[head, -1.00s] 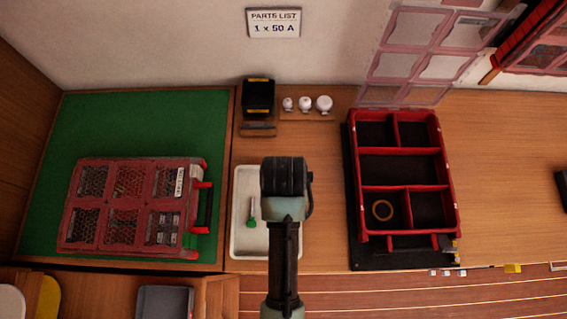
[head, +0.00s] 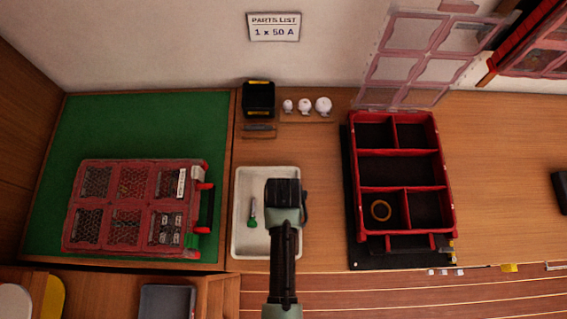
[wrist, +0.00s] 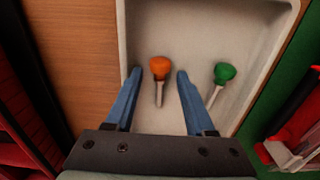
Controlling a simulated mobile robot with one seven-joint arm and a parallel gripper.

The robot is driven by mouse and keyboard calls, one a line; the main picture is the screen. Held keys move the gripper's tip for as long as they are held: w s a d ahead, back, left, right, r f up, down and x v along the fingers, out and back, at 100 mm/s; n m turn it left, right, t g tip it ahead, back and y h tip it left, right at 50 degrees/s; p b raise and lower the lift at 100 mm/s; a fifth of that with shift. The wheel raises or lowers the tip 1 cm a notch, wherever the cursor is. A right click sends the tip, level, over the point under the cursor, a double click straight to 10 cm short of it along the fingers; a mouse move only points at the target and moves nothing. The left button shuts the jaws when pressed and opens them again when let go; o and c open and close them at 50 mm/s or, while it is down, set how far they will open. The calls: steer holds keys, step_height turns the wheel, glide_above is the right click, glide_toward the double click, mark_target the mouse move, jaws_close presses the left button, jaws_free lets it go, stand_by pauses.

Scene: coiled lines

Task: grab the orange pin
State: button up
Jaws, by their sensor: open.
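The orange pin (wrist: 160,72) lies in the white tray (wrist: 222,12), its orange head pointing away from my gripper and its metal shank toward it. My gripper (wrist: 160,76) is open above the tray, with one blue finger on each side of the pin; I cannot tell whether they touch it. A green pin (wrist: 222,76) lies to the right, outside the fingers. In the head view my arm hides the orange pin, while the green pin (head: 253,213) shows at the left of the tray (head: 237,240).
A closed red organizer case (head: 135,207) lies on a green mat (head: 150,115) at the left. An open red case (head: 402,155) with a ring (head: 381,210) inside stands at the right. A black bin (head: 258,98) and several white knobs (head: 305,105) are behind the tray.

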jaws_close()
steer(key=shift+r, duration=0.1)
